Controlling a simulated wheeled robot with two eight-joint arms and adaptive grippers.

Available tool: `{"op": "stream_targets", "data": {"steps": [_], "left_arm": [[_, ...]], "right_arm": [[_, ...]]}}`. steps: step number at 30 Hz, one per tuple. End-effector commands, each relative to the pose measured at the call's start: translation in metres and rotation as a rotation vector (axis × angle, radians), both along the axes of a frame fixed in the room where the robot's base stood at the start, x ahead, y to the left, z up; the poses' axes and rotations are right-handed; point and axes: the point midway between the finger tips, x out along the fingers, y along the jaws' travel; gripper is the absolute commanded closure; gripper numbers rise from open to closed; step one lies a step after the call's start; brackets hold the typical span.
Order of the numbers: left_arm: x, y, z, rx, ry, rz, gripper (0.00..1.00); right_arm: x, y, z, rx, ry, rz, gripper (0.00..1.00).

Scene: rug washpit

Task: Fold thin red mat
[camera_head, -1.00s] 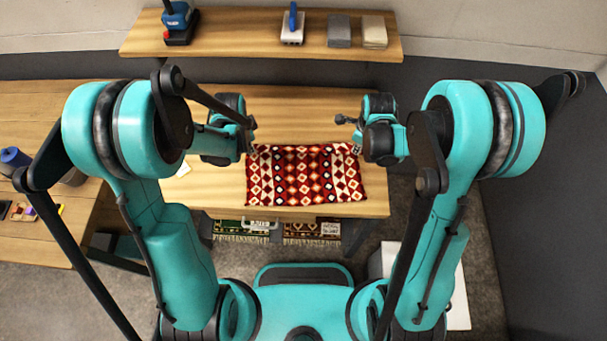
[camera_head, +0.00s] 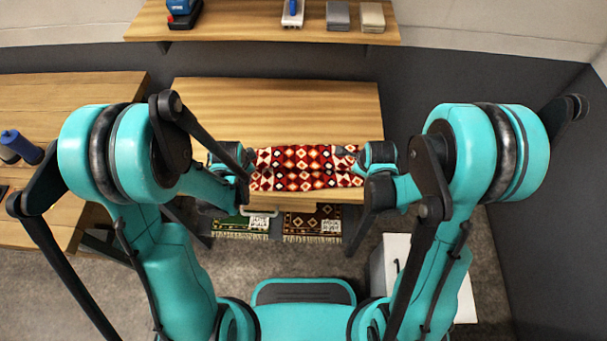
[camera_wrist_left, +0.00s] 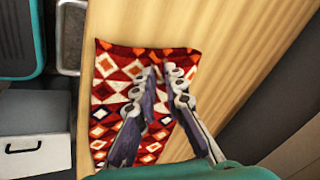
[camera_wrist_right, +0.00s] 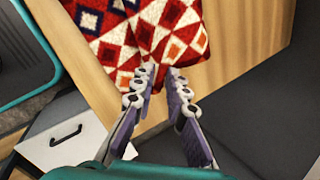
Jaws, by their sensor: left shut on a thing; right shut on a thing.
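The thin red mat (camera_head: 304,170), with a white, black and orange diamond pattern, lies along the front of the wooden table. Its surface looks ruffled in the head view. My left gripper (camera_wrist_left: 162,69) is shut on the mat at its left end; the mat also shows in the left wrist view (camera_wrist_left: 112,80). My right gripper (camera_wrist_right: 161,70) is shut on the mat at its right end. In the right wrist view the mat (camera_wrist_right: 180,40) shows a raised or doubled part near the fingertips. My arms partly hide both ends of the mat in the head view.
The table (camera_head: 280,105) behind the mat is bare. Two patterned rugs (camera_head: 240,227) (camera_head: 313,224) hang or lie below its front edge. A shelf (camera_head: 260,30) with tools and blocks is behind. Another table (camera_head: 60,110) stands left. A white cabinet (camera_head: 395,270) is at the right.

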Motion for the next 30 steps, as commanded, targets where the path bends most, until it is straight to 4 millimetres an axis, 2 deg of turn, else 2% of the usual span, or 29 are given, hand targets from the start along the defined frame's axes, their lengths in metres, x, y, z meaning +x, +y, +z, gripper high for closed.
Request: {"op": "stream_targets", "data": {"steps": [3,11,12,15,26,30], "left_arm": [[-0.0009,0.0022,-0.0061,0.004,-0.027,0.005,1.00],[-0.0007,0.0022,-0.0054,0.003,-0.035,0.006,1.00],[-0.0007,0.0022,-0.0054,0.003,-0.035,0.006,0.87],[-0.0006,0.0018,-0.0055,0.002,-0.035,0.006,0.62],[-0.0006,0.0004,-0.0056,-0.001,-0.034,0.005,0.62],[-0.0038,0.0002,0.0028,-0.002,-0.034,0.005,0.62]], "right_arm": [[-0.0006,-0.0021,-0.0061,-0.002,-0.027,-0.006,1.00],[-0.0003,-0.0020,-0.0053,-0.002,-0.036,-0.007,1.00],[-0.0003,-0.0020,-0.0053,-0.002,-0.036,-0.007,0.84],[-0.0003,-0.0015,-0.0054,-0.001,-0.035,-0.006,0.62],[-0.0005,-0.0004,-0.0055,0.002,-0.034,-0.005,0.62],[-0.0037,-0.0002,0.0028,0.002,-0.034,-0.005,0.62]]}}
